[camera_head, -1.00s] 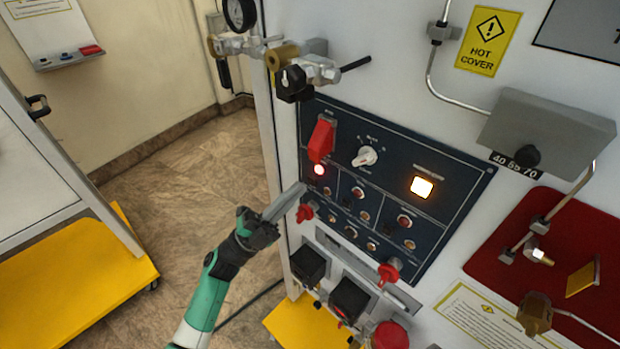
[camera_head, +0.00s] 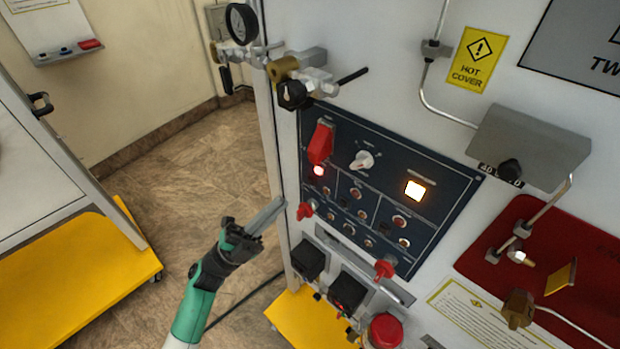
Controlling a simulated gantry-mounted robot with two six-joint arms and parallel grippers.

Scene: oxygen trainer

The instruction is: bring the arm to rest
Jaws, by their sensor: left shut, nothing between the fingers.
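My left gripper (camera_head: 266,215) is shut and empty, at the end of my green and black left arm (camera_head: 197,303) that comes up from the bottom. Its fingers point up and right, in front of the left edge of the white trainer cabinet (camera_head: 440,45). The gripper appears apart from the dark control panel (camera_head: 440,205) to its right. My right gripper is not in view.
The panel carries a red switch cover (camera_head: 320,143), a white knob (camera_head: 362,160), a lit square button (camera_head: 415,190) and red handles (camera_head: 384,269). A gauge (camera_head: 241,22) and valve (camera_head: 291,94) sit above. A yellow-based cart (camera_head: 75,275) stands left; open floor (camera_head: 185,180) lies between.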

